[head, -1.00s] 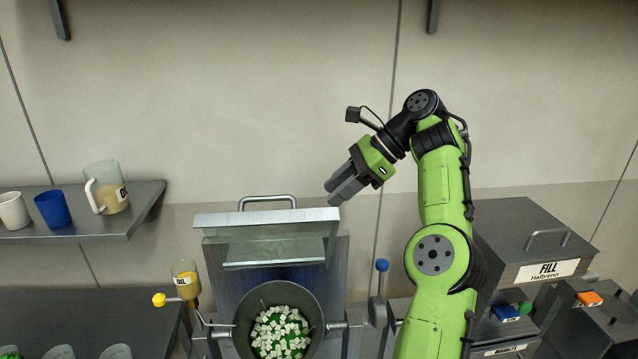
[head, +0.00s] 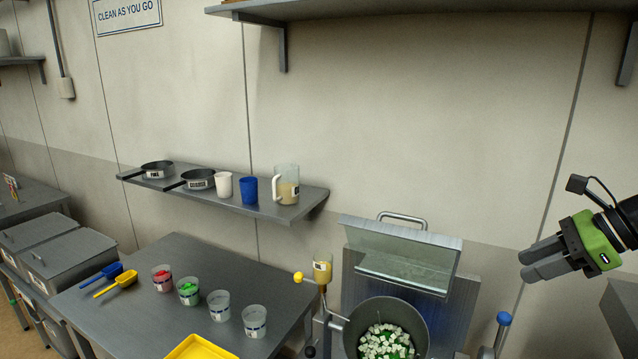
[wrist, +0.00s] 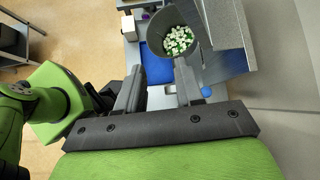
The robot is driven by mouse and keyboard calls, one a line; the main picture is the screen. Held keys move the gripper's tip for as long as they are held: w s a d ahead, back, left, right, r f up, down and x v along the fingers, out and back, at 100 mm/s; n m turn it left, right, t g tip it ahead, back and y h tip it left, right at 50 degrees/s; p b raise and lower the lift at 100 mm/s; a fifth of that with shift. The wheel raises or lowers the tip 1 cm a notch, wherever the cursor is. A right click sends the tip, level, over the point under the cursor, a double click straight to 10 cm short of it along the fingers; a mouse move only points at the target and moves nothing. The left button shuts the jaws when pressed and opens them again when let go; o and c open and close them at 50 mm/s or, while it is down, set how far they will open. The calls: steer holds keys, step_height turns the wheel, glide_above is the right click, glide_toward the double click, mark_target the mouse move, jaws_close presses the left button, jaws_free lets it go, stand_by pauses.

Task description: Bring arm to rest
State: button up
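My gripper (head: 532,262) is at the right of the head view, in the air to the right of the dryer hood, touching nothing. In the wrist view my gripper (wrist: 160,90) shows its two dark fingers apart with nothing held between them. The dryer hood (head: 405,255) is a metal and glass cover with a handle on top, tilted up behind the dark pot (head: 387,310). The pot holds white and green pieces. It also shows in the wrist view (wrist: 168,18). Most of my arm is outside the head view.
A wall shelf (head: 235,203) holds two pans, two cups and a jug (head: 288,186). A table (head: 180,275) at left carries several small cups, a blue and a yellow scoop, and a yellow tray (head: 200,347). The wall in front of my gripper is clear.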

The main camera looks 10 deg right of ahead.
steer(key=w+a+f+n+g+h+b, duration=0.1)
steer(key=w+a+n, duration=0.15)
steer(key=a, duration=0.35)
steer(key=w+a+f+n+g+h+b, duration=0.1)
steer(key=w+a+n+g, duration=0.15)
steer(key=a, duration=0.35)
steer(key=s+a+f+n+h+b, duration=0.1)
steer(key=s+a+f+n+h, duration=0.2)
steer(key=a, duration=0.4)
steer(key=s+a+f+n+h+b, duration=0.1)
steer(key=s+a+f+n+b, duration=0.1)
steer(key=a+f+n, duration=0.3)
steer(key=s+a+f+n+t+b, duration=0.1)
steer(key=s+f+n+b, duration=0.1)
steer(key=s+f+n, duration=0.3)
steer(key=s+a+f+n+t+b, duration=0.1)
steer(key=s+f+n, duration=0.5)
steer(key=s, duration=0.8)
steer(key=shift+s+a+f+t+h+b, duration=0.35)
steer(key=shift+f+t+b, duration=0.2)
steer(key=shift+f, duration=0.4)
